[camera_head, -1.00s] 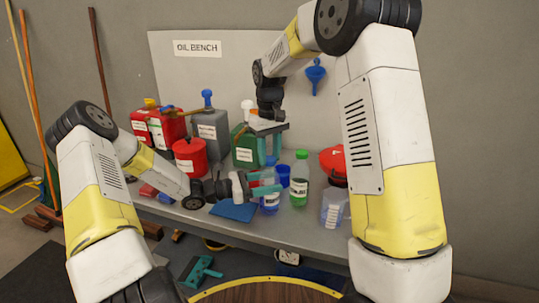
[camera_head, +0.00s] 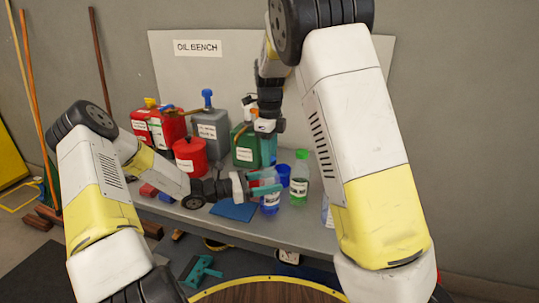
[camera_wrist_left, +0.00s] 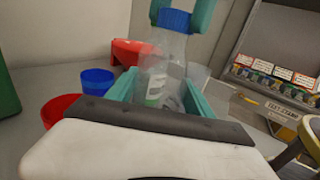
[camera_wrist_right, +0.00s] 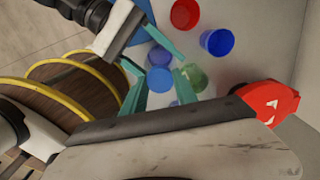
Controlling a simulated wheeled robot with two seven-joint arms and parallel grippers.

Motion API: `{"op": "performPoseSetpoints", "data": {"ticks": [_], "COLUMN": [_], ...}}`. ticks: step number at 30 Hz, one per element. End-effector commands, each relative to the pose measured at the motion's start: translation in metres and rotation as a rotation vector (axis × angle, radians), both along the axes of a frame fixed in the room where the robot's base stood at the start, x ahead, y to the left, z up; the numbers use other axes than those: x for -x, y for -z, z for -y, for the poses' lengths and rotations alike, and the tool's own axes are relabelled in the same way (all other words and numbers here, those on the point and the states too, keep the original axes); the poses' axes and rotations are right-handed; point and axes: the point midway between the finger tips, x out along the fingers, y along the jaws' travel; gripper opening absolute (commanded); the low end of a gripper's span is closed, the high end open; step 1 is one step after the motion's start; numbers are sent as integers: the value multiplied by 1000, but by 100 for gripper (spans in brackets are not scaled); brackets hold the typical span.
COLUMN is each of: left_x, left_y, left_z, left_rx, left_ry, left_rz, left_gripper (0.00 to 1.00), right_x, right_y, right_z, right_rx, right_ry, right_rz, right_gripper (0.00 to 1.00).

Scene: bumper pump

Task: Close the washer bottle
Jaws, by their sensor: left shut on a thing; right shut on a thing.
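The washer bottle (camera_wrist_left: 158,80), clear with blue liquid, stands upright on the bench in the head view (camera_head: 270,203). My left gripper (camera_head: 268,188) is shut around its body from the left. My right gripper (camera_head: 268,150) reaches down from above, directly over the bottle. It is shut on the blue cap (camera_wrist_left: 174,19), whose sides its teal fingers cover in the left wrist view. The cap is lined up at the bottle's neck; I cannot tell whether it is seated. The right wrist view looks down on the cap (camera_wrist_right: 160,79) between my right fingers.
A green-capped bottle (camera_head: 300,180) and a blue cup (camera_wrist_left: 97,80) stand close right of the washer bottle. A red can (camera_head: 189,158), grey canister (camera_head: 211,128) and green jug (camera_head: 246,147) stand behind. A red jug (camera_wrist_right: 268,102) is on the right.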

Motion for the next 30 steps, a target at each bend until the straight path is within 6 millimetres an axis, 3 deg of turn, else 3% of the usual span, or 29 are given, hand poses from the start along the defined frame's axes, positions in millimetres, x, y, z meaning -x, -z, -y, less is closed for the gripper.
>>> {"op": "performPoseSetpoints", "data": {"ticks": [12,18,19,22,30], "left_x": [1,0,0,0,0], "left_y": [1,1,0,1,0], "left_z": [0,0,0,0,0], "left_rx": [-1,-1,-1,-1,-1], "left_ry": [1,1,0,0,0], "left_rz": [0,0,0,0,0], "left_gripper": [0,0,0,0,0], "right_x": [1,2,2,2,1], "right_y": [5,5,5,5,4], "right_z": [1,2,2,2,2], "right_rx": [16,11,12,11,10], "right_ry": [1051,1098,1098,1097,1094], "right_rz": [-4,-12,-12,-12,-11], "right_gripper": [0,0,40,60,60]}}
